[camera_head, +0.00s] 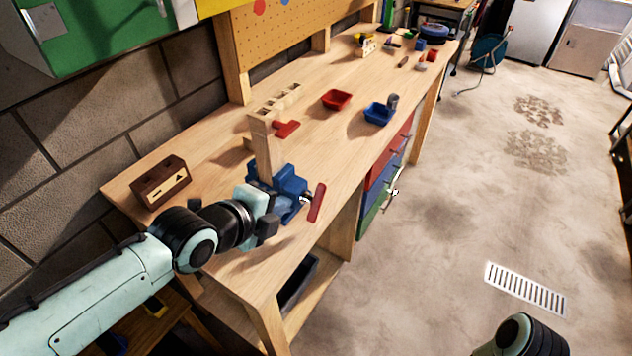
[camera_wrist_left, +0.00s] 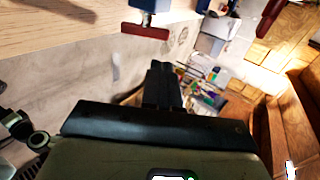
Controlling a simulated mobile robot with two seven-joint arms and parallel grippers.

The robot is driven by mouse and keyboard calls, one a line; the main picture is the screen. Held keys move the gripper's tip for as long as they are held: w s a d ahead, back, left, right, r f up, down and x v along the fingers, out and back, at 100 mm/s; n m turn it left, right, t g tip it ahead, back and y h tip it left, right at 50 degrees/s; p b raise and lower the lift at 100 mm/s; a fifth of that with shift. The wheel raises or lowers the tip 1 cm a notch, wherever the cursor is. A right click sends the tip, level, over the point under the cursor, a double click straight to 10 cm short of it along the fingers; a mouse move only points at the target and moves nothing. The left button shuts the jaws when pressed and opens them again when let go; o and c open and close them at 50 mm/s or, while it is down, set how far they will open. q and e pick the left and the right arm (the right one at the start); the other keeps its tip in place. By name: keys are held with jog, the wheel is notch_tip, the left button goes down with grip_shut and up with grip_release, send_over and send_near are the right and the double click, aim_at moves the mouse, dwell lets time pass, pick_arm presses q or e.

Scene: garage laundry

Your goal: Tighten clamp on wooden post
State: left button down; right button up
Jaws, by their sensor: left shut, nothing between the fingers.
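A blue clamp (camera_head: 290,183) stands on the workbench around the foot of an upright wooden post (camera_head: 261,150). Its red bar handle (camera_head: 316,203) points out toward the bench's front edge. In the left wrist view the red handle (camera_wrist_left: 145,31) is at the top, with a bit of blue and metal above it. My left gripper (camera_head: 268,227) is just in front of the clamp and partly covers it. Its dark fingers (camera_wrist_left: 162,85) are shut and empty, apart from the handle in the wrist view. My right gripper is not in view.
A red T-shaped piece (camera_head: 286,128) is beside the post. A brown wooden box (camera_head: 161,182) stands at the bench's left end. A red tray (camera_head: 337,100) and a blue tray (camera_head: 379,113) lie farther back.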

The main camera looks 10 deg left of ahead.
aim_at(320, 194)
pick_arm(q)
jog(key=x, duration=1.3)
jog(key=shift+s+d+f, duration=0.1)
jog(key=shift+d+f, duration=0.05)
jog(key=shift+p, duration=0.3)
jog(key=p, duration=0.2)
jog(key=w+g+p, duration=0.1)
jog(key=p, duration=0.1)
jog(key=shift+d+g+y+p, duration=0.2)
jog(key=shift+g+y+p, duration=0.1)
jog(key=shift+p, duration=0.35)
jog(key=shift+f, duration=0.1)
jog(key=shift+d, duration=0.1)
